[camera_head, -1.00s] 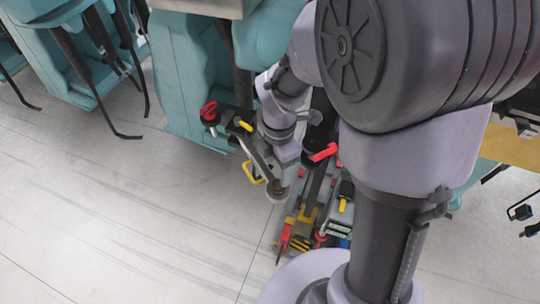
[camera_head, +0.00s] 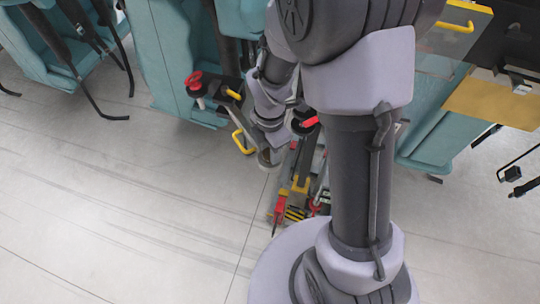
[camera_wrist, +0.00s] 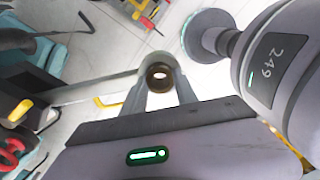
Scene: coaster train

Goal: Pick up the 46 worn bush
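The worn bush (camera_wrist: 158,76) shows in the wrist view as a short dark brown ring with a light hole through it. It sits between the two grey fingers of my gripper (camera_wrist: 160,82), which look closed on it from both sides. In the head view my gripper (camera_head: 268,158) is low at the left of my arm, with a small brownish-grey round end at its tip. Any number on the bush is too small to read.
A cart or rack with tools (camera_head: 297,190) stands just right of my gripper. Teal machines (camera_head: 180,70) line the back. The pale floor (camera_head: 120,200) at left is clear.

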